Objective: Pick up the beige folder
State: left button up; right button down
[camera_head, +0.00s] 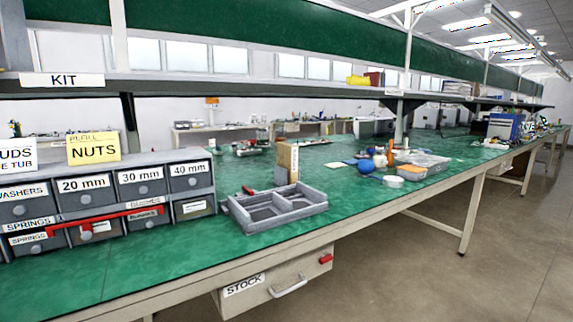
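An upright tan, folder-like or box-like thing (288,158) stands on the green bench just behind the grey tray. It has dark markings on its front edge, and its base is partly hidden by the tray. A small flat pale-tan piece (337,165) lies on the bench farther right. I cannot tell for certain which of these is the beige folder. Neither of my grippers is in view, and nothing shows touching either thing.
A grey divided tray (312,204) sits near the bench's front edge. Bottles and a clear bin (424,161) are at right. A shelf (250,88) overhangs the bench. The front-left bench is clear.

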aim_at(286, 153)
jog(key=i+l+u, duration=0.15)
jog(key=l, duration=0.3)
jog(key=i+l+u, duration=0.15)
jog(key=l, duration=0.35)
jog(key=i+l+u, duration=0.15)
jog(key=i+l, duration=0.15)
jog(key=l, duration=0.2)
jog(key=i+l+u, duration=0.15)
jog(key=l, duration=0.35)
jog(key=i+l+u, duration=0.15)
jog(key=l, duration=0.4)
jog(key=l+u, duration=0.15)
jog(key=l, duration=0.35)
